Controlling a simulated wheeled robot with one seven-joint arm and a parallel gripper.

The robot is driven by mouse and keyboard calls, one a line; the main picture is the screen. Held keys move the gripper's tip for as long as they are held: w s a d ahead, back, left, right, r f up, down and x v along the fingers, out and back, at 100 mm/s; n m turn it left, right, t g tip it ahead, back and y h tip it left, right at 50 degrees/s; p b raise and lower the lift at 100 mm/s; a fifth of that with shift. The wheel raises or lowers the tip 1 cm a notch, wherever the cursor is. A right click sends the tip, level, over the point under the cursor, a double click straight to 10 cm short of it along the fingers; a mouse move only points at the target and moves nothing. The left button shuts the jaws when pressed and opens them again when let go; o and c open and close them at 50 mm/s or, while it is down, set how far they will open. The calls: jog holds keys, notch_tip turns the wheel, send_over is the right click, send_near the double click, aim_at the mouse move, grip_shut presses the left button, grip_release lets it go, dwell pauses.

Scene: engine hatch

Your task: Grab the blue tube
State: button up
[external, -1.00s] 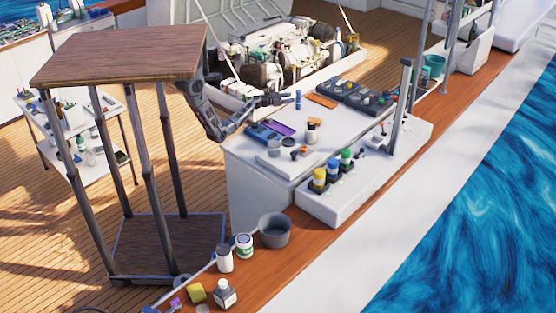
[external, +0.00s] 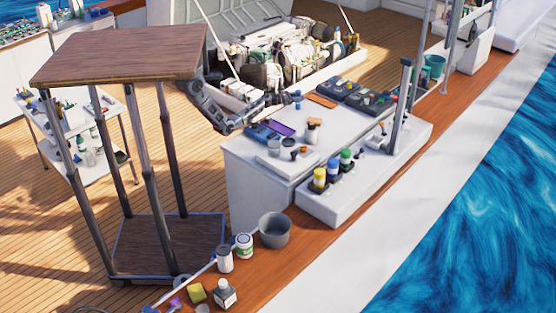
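The blue tube (external: 298,100) stands upright near the far left part of the white counter (external: 345,116).
A blue tray (external: 262,133), a purple flat item (external: 281,128) and small cups lie nearer on the counter. An orange-brown board (external: 321,101) and dark bins (external: 358,92) lie right of the tube. The open engine hatch (external: 285,62) is behind.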

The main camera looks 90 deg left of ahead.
jog(key=c, duration=0.7)
jog(key=shift+c, duration=0.5)
jog(key=shift+r, duration=0.2)
